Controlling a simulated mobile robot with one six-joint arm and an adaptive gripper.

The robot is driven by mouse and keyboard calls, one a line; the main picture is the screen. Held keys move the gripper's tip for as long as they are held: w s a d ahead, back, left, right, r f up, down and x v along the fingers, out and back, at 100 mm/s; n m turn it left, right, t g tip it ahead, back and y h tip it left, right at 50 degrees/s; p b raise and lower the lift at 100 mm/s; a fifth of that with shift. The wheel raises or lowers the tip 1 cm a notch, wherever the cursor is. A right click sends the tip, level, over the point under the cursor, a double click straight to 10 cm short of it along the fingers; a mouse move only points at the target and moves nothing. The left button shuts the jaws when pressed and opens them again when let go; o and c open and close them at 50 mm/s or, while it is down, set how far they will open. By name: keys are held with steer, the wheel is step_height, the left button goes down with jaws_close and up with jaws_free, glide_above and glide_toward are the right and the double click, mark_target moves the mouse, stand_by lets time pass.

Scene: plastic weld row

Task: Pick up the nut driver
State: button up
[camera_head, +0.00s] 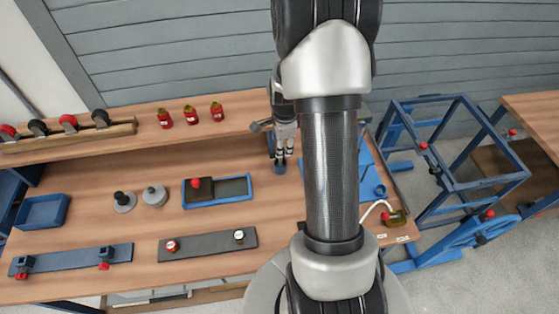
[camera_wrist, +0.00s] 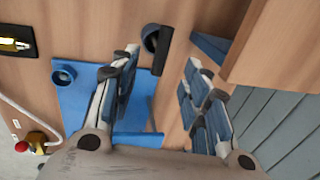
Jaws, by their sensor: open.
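I cannot identify the nut driver with certainty. A dark round piece with a flat black bar (camera_wrist: 161,52) shows between my fingertips in the wrist view, beyond them; it may be the tool or its holder. In the head view a small blue piece (camera_head: 280,168) shows just below my gripper (camera_head: 284,153), over the back of the bench. My gripper also shows in the wrist view (camera_wrist: 162,58), its two fingers apart with nothing between the pads. My arm hides part of the bench to the right.
A blue plate with a blue ring (camera_wrist: 62,75) lies beside the fingers. A raised shelf (camera_head: 130,139) with red bottles (camera_head: 190,115) runs along the back. A blue tray (camera_head: 217,203) lies left of my gripper. A blue frame (camera_head: 450,160) stands right.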

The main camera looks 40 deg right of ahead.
mark_target(280, 161)
steer(key=f+b, duration=0.1)
steer(key=f, duration=0.1)
steer(key=w+f, duration=0.1)
steer(key=f, duration=0.2)
steer(key=f+b, duration=0.1)
steer(key=f, duration=0.2)
steer(key=shift+w+d+f+b, duration=0.25)
steer(key=shift+w+b, duration=0.05)
steer(key=shift+w, duration=0.1)
steer(key=shift+r, duration=0.1)
steer(key=shift+c, duration=0.2)
jaws_close()
